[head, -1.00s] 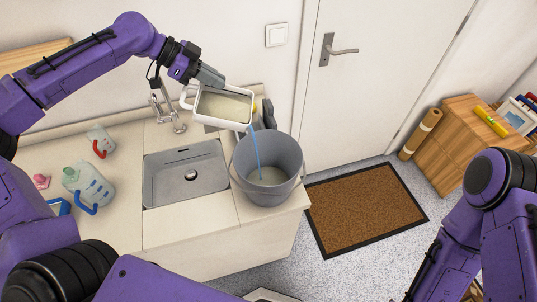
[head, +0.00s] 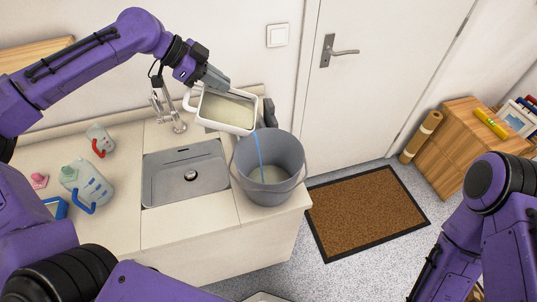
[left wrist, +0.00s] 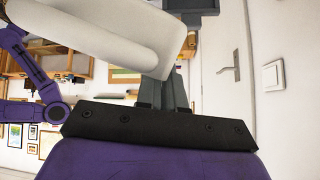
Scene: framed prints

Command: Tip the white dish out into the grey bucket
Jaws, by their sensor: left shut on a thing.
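My left gripper (head: 217,82) is shut on the dish's far edge. A thin blue stream (head: 258,150) runs from the dish's lower right corner down into the bucket. Pale liquid shows in the bottom of the bucket, which stands upright at the counter's right end. In the left wrist view the dish (left wrist: 100,30) fills the upper left, beyond my gripper (left wrist: 163,95). My right gripper is out of view.
A sink (head: 187,175) with a tap (head: 168,110) is left of the bucket. Two jugs, one with a blue handle (head: 85,185) and one with a red handle (head: 101,140), stand on the counter (head: 120,225). A brown doormat (head: 366,210) lies before the door (head: 380,90).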

